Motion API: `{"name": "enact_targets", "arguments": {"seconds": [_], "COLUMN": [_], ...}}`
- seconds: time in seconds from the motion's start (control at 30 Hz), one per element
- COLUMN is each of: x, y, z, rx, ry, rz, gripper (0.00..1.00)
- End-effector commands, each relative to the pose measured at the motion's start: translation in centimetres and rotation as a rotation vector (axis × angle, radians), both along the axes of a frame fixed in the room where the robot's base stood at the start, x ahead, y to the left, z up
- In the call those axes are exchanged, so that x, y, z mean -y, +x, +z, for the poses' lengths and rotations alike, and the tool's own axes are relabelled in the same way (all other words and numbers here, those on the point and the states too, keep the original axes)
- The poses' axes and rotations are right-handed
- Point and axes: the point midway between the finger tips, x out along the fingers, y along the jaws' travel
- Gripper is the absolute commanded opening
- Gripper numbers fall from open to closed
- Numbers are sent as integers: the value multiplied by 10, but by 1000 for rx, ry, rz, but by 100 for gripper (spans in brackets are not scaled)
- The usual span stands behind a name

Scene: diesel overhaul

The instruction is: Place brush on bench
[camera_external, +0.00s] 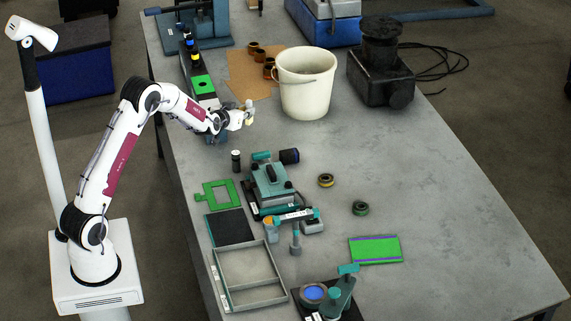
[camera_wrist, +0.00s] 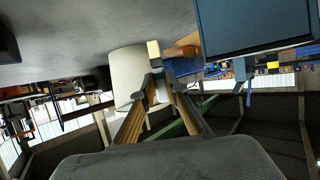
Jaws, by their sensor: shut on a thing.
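My gripper (camera_external: 245,115) is over the left side of the grey bench (camera_external: 440,190), left of the white bucket. It is shut on a small, pale, yellowish thing, which I take to be the brush (camera_external: 249,104). In the wrist view, my gripper's fingers (camera_wrist: 160,88) converge on it, and the brush (camera_wrist: 154,49) shows as a small beige block past the fingertips. Most of its shape is hidden or too small to tell. It appears held above the bench (camera_wrist: 60,45), though the exact height is unclear.
The white bucket (camera_external: 306,85) stands just right of my gripper, with a dark machine (camera_external: 381,65) beyond. A green-topped rack (camera_external: 202,85) and brown rings on cardboard (camera_external: 250,75) lie behind. Teal tools (camera_external: 272,185) and a tray frame (camera_external: 249,277) occupy the front. The bench's right side is clear.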

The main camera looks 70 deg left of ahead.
Motion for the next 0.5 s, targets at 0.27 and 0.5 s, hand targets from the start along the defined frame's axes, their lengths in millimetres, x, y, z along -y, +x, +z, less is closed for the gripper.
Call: {"name": "enact_targets", "arguments": {"seconds": [0.27,0.5], "x": [0,0], "y": [0,0], "z": [-11,-12], "rx": [2,1], "ry": [1,0], "rz": [0,0], "gripper": [0,0]}}
